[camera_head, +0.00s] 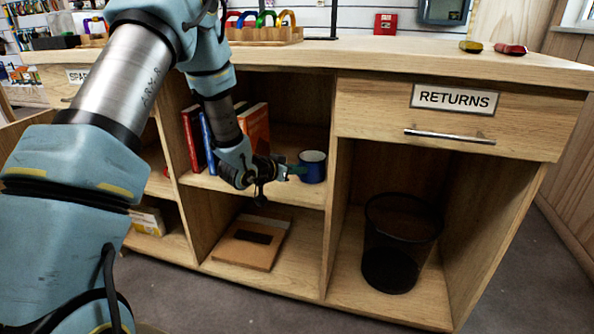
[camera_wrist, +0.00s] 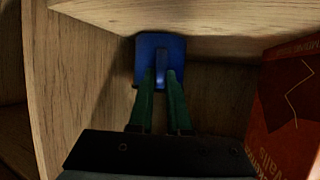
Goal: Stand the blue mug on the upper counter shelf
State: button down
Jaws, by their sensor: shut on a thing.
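The blue mug (camera_head: 312,168) is upright with a pale rim, inside the upper shelf (camera_head: 300,192) of the counter's middle bay, near the right divider. My gripper (camera_head: 292,171) reaches into that bay from the left, its fingers at the mug's left side. In the wrist view the green fingers (camera_wrist: 161,88) are shut on the handle of the blue mug (camera_wrist: 177,50). I cannot tell whether the mug's base touches the shelf board.
Books (camera_head: 255,127) stand on the same shelf, left of and behind my gripper; a red book (camera_wrist: 287,110) shows in the wrist view. A brown board (camera_head: 245,250) lies below. A black mesh bin (camera_head: 398,243) stands under the RETURNS drawer (camera_head: 445,120).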

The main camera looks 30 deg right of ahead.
jog(key=shift+f, duration=0.15)
jog(key=c, duration=0.9)
grip_release()
jog(key=shift+o, duration=0.2)
